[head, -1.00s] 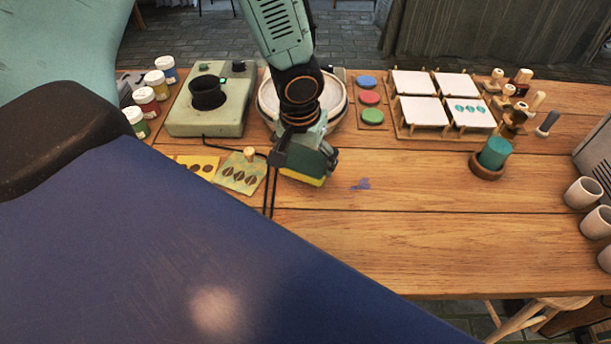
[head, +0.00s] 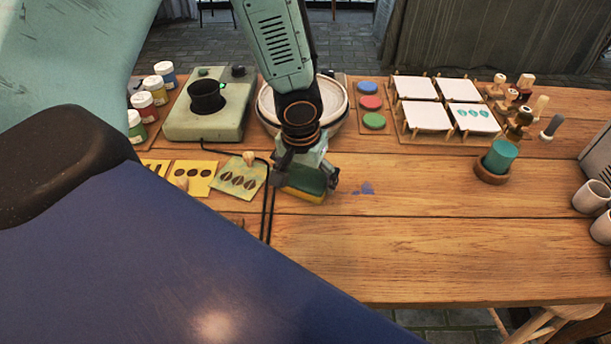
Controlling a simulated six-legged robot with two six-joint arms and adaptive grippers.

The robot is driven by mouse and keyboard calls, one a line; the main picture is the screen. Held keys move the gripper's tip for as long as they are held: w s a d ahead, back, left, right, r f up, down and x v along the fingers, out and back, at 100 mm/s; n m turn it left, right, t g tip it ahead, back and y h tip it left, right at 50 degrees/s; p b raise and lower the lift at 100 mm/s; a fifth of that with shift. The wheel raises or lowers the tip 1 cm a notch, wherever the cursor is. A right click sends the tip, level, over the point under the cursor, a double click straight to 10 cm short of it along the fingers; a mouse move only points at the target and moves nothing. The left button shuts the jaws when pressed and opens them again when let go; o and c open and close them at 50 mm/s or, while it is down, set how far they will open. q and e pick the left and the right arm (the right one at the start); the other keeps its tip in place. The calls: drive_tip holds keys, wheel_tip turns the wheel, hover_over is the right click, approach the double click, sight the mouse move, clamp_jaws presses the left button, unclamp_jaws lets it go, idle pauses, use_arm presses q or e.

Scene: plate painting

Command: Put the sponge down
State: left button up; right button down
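The sponge (head: 303,191), green on top and yellow below, is in the middle of the head view, low over the wooden table (head: 430,235) or on it; I cannot tell whether it touches. My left gripper (head: 306,174) hangs down over it with a finger at each side and looks shut on it. A small blue paint smudge (head: 366,188) is on the table just right of the sponge. My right gripper is not in view.
Stencil cards (head: 238,180) lie left of the sponge, beside a dark cable (head: 268,205). A round basin (head: 336,112) stands behind. Ink pads (head: 370,102), white tiles (head: 425,115) and a teal candle-like block (head: 501,156) are right. The table's front middle is bare.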

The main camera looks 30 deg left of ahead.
sight(302, 184)
use_arm(q)
drive_tip(key=shift+o, duration=0.3)
drive_tip(key=shift+a, duration=0.1)
drive_tip(key=shift+s+r, duration=0.1)
drive_tip(key=shift+r+p, duration=0.2)
drive_tip(key=shift+p, duration=0.1)
wheel_tip(302, 184, up, 12)
drive_tip(key=s+p, duration=0.1)
drive_tip(key=p, duration=0.4)
drive_tip(key=shift+s+d, duration=0.2)
drive_tip(key=shift+s, duration=0.15)
drive_tip(key=shift+f, duration=0.2)
